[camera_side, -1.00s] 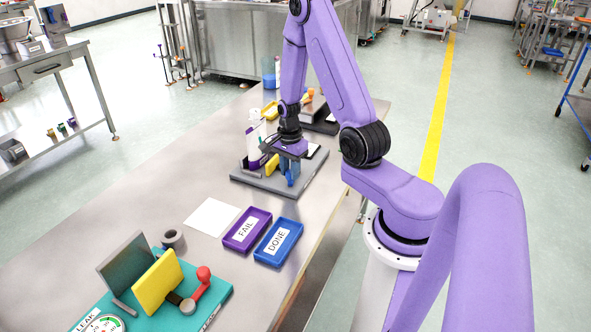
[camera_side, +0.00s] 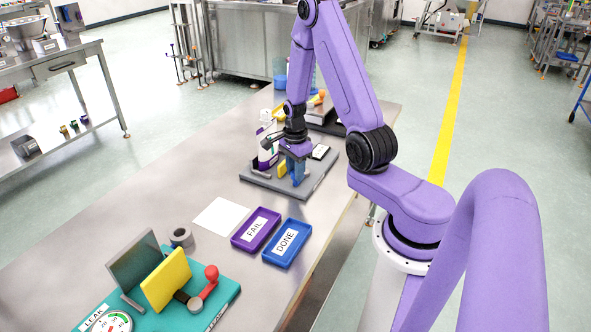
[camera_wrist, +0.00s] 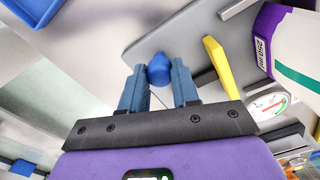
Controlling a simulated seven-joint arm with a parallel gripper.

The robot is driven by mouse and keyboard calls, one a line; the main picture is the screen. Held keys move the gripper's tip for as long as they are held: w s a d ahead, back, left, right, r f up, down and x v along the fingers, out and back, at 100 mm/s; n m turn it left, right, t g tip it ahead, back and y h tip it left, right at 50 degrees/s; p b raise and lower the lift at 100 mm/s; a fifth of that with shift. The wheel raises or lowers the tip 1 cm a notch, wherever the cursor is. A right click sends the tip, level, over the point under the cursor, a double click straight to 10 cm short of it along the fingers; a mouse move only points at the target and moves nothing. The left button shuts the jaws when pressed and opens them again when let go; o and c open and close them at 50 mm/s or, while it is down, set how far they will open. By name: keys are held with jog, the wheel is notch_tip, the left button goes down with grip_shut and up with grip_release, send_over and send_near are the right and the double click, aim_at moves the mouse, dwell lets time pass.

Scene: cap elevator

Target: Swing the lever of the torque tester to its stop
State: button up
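The torque tester is the grey plate (camera_side: 262,181) on the table under my gripper, with a purple-and-white bottle (camera_side: 265,158) and a yellow upright piece (camera_side: 282,170) on it. In the wrist view, the blue rounded knob of the lever (camera_wrist: 159,68) sits between the tips of my gripper (camera_wrist: 159,80). The yellow piece (camera_wrist: 222,68) and the bottle (camera_wrist: 270,45) stand to the right of the fingers. A dial (camera_wrist: 268,105) shows partly there. The lever's arm and stop are hidden.
A purple FAIL tray (camera_side: 242,240) and a blue DONE tray (camera_side: 270,256) lie nearer on the table beside a white sheet (camera_side: 221,216). A teal leak tester (camera_side: 228,290) with a red-knobbed lever (camera_side: 211,273) stands at the front.

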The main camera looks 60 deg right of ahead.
jog(key=o, duration=0.4)
jog(key=shift+c, duration=0.2)
jog(key=shift+r, duration=0.1)
notch_tip(320, 180, up, 17)
jog(key=shift+r, duration=0.15)
dwell(0.4)
